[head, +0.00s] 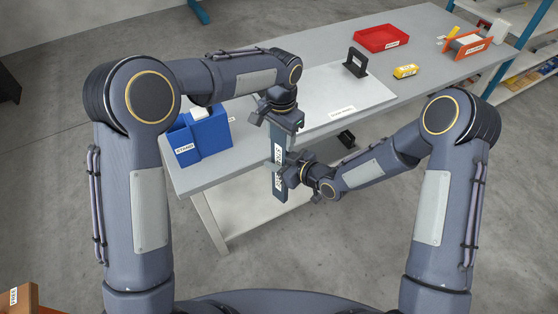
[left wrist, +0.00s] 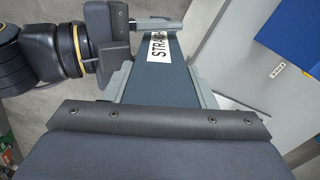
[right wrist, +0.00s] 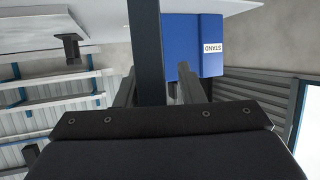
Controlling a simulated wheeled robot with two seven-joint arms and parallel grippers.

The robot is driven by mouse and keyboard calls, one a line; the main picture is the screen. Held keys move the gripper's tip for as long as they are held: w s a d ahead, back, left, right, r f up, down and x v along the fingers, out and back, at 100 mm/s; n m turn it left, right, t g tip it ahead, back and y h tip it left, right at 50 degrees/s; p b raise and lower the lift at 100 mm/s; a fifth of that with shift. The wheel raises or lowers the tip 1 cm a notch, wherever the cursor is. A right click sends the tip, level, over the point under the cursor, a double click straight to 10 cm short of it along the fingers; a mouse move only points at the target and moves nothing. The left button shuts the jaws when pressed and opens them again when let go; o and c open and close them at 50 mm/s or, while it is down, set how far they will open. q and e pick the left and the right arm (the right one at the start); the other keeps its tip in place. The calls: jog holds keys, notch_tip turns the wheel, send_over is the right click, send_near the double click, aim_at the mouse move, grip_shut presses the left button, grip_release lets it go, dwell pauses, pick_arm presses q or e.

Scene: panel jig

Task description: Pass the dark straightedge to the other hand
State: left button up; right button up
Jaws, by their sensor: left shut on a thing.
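The dark straightedge (head: 279,195) hangs upright off the table's front edge, its white label facing me. My left gripper (head: 284,122) is shut on its upper part; in the left wrist view the straightedge (left wrist: 160,85) runs between the two fingers. My right gripper (head: 291,172) is at the lower part, coming from the right. In the right wrist view the straightedge (right wrist: 148,50) stands edge-on between the fingers, with a gap on each side, so this gripper is open around it. The right gripper's finger also shows across the straightedge's far end in the left wrist view.
The grey table (head: 432,40) holds a blue stand (head: 200,137), a pale panel (head: 345,95), a black bracket (head: 356,64), a yellow box (head: 405,71), a red tray (head: 382,38) and an orange holder (head: 467,46). A shelf (head: 515,62) stands at the right.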

pick_arm(q)
jog(key=shift+r, duration=0.1)
pick_arm(e)
jog(key=shift+s, duration=0.1)
grip_shut()
pick_arm(q)
jog(key=o, duration=0.7)
jog(key=shift+w, duration=0.1)
pick_arm(e)
jog(key=shift+a+r, duration=0.1)
pick_arm(q)
jog(key=o, duration=0.4)
jog(key=shift+c, duration=0.2)
notch_tip(320, 180, up, 12)
jog(key=shift+f, duration=0.15)
jog(key=s+a+r+n+t+h, duration=0.2)
jog(key=s+a+r+n+h, duration=0.15)
jog(key=s+a, duration=1.1)
jog(key=s+a+f+n+t, duration=0.1)
jog(key=s+f+n, duration=0.2)
jog(key=s, duration=0.4)
jog(key=s+a+f+n+t, duration=0.2)
jog(key=s+f+n, duration=0.1)
jog(key=s, duration=0.5)
jog(key=shift+a+f+t, duration=0.2)
jog(key=shift+f+t, duration=0.1)
jog(key=shift+f, duration=0.35)
